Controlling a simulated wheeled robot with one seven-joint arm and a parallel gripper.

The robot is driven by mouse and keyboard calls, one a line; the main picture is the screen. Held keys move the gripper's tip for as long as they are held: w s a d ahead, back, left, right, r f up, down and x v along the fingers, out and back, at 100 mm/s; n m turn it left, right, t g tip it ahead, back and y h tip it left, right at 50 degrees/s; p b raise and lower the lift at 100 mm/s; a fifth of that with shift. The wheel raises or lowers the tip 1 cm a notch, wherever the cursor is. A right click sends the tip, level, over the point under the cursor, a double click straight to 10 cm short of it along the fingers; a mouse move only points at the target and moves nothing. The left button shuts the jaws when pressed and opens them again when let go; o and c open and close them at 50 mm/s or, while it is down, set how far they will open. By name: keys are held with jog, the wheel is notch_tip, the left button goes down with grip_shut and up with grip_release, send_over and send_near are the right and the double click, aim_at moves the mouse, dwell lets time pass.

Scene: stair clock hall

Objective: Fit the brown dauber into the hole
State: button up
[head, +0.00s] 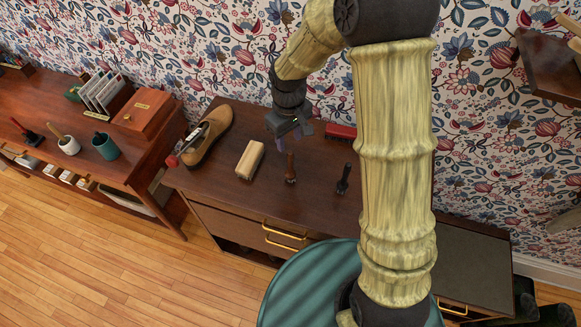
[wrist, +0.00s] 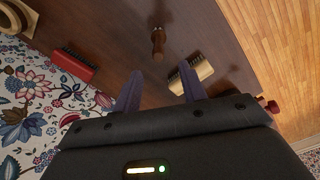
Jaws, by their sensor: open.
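The brown dauber (head: 290,170) stands upright on the dark wooden cabinet top, and its handle shows in the wrist view (wrist: 158,43). My gripper (head: 282,143) is above the cabinet, just behind the brown dauber in the head view. Its two purple fingers (wrist: 160,70) are apart, with nothing between them; the dauber shows beyond the gap. A black dauber (head: 343,180) stands to the right. I cannot make out the hole. A pale curved wooden piece (wrist: 18,82) shows at the left of the wrist view; I cannot tell what it is.
A cream brush (head: 249,160) and a brown shoe (head: 208,135) lie left of the dauber. A red brush (head: 340,130) lies near the papered wall. A side table (head: 150,148) with pots and a box stands further left. My arm hides part of the cabinet's right side.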

aim_at(290, 153)
notch_tip(290, 153, down, 6)
jog(key=shift+r+p, duration=0.2)
jog(key=shift+p, duration=0.4)
jog(key=shift+s+f+p, duration=0.1)
jog(key=shift+f+p, duration=0.35)
jog(key=shift+d+f+p, duration=0.15)
jog(key=shift+f+p, duration=0.7)
jog(key=shift+f, duration=1.3)
grip_shut()
